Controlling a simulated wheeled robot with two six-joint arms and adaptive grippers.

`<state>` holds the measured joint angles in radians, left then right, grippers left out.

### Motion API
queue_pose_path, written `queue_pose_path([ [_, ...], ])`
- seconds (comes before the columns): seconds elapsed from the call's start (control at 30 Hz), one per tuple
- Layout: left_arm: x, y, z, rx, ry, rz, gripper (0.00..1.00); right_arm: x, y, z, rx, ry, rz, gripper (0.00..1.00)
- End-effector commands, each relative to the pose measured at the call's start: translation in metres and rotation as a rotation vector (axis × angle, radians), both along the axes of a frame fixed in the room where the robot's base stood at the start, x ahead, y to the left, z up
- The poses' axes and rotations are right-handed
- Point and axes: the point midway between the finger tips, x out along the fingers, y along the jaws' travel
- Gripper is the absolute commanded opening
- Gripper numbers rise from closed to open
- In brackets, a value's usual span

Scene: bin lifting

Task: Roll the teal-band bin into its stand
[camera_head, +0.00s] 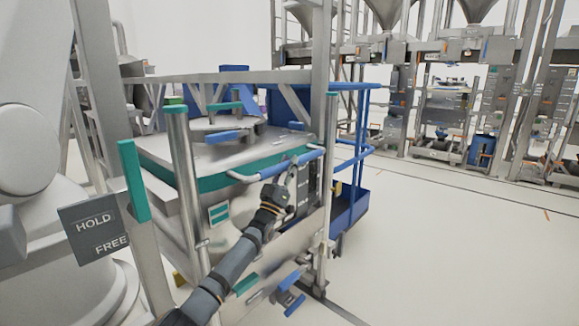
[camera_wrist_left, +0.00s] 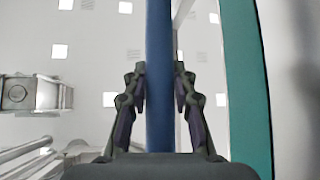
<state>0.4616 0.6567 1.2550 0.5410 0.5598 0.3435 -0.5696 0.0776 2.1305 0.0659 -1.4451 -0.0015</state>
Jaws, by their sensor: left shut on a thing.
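The teal-band bin is a metal bin with a teal band (camera_head: 220,178) round its top and a lid on it. A blue-gripped handle (camera_head: 312,155) runs along its near side. My left gripper (camera_head: 291,176) is at this handle, its arm reaching up from the bottom. In the left wrist view the blue handle bar (camera_wrist_left: 159,80) runs between the fingers, which are shut on it, and the teal band (camera_wrist_left: 246,80) is at the right. A metal frame with teal-topped posts (camera_head: 183,165) stands around the bin; how far the bin sits in it I cannot tell. My right gripper is not in view.
A grey HOLD/FREE plate (camera_head: 93,225) with a teal bar (camera_head: 133,180) is at the left. A blue railed frame (camera_head: 350,205) stands behind the bin at the right. Open pale floor (camera_head: 440,240) lies to the right, with machinery at the back.

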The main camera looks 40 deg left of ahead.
Motion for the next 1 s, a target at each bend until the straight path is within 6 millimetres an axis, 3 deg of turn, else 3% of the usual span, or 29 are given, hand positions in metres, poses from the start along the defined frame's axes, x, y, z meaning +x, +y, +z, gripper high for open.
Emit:
queue_pose_path([
  [0.13, 0.001, 0.002, 0.002, -0.001, 0.004, 0.004, 0.0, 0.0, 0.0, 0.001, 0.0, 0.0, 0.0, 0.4],
  [0.17, 0.001, 0.003, 0.002, -0.001, 0.003, 0.004, 0.3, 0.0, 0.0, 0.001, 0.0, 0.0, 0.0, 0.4],
  [0.3, 0.0, 0.002, 0.002, -0.001, 0.001, 0.003, 0.49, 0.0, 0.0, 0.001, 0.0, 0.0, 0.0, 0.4],
  [0.67, -0.003, 0.001, -0.001, 0.0, 0.0, 0.001, 0.5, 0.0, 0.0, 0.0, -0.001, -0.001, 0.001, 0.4],
  [1.0, -0.056, -0.008, -0.054, 0.003, 0.004, 0.001, 0.5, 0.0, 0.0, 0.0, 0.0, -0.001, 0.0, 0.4],
])
